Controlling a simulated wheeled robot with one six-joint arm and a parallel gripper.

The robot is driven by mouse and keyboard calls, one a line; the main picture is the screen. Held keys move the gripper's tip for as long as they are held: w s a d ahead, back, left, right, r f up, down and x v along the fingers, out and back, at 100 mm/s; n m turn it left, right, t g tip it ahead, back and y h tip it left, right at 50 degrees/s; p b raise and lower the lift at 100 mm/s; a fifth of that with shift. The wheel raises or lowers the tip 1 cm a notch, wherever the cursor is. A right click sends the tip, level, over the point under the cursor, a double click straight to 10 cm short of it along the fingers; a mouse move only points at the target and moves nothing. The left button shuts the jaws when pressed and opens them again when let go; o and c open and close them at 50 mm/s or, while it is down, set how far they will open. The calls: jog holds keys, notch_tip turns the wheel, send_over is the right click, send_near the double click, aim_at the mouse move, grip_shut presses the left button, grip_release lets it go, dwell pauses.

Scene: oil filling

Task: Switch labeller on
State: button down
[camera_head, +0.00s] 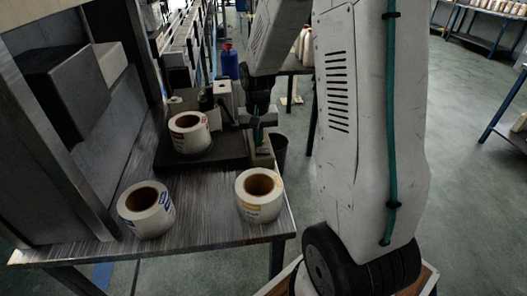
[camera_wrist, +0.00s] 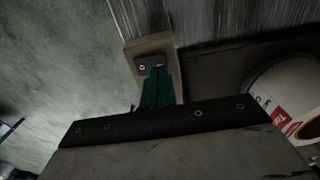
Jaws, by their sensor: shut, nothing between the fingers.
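The labeller (camera_head: 225,154) is a dark flat unit on the metal table, with a white label roll (camera_head: 188,130) on it. A small tan box (camera_head: 263,158) sits at its right edge; it also shows in the wrist view (camera_wrist: 134,50). My gripper (camera_head: 258,141) is shut and empty, its green fingers pointing down at this box. In the wrist view my fingertips (camera_wrist: 154,74) overlap a small dark plate on the box. I cannot tell whether they touch it. The switch itself is not clearly visible, and its state cannot be told.
Two more label rolls stand at the table's front, one left (camera_head: 146,209) and one right (camera_head: 260,195). The table (camera_head: 205,205) has bare room between them. A dark bin (camera_head: 279,150) stands on the floor behind the right edge. A metal frame (camera_head: 62,165) rises at the left.

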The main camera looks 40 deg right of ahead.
aim_at(258, 151)
jog(key=shift+f, duration=0.9)
dwell(0.8)
jog(key=shift+r, duration=3.5)
jog(key=s+a+r+n, duration=0.2)
jog(key=s+a+r, duration=0.2)
jog(key=s, duration=0.4)
jog(key=s+a+r+n+t, duration=0.1)
jog(key=s+a+r+n, duration=0.1)
jog(key=s+a+r, duration=0.3)
jog(key=s+a+r+n, duration=0.2)
jog(key=s+a+r, duration=0.2)
jog(key=s, duration=0.7)
jog(key=shift+s+a+r, duration=0.15)
jog(key=shift+a, duration=0.9)
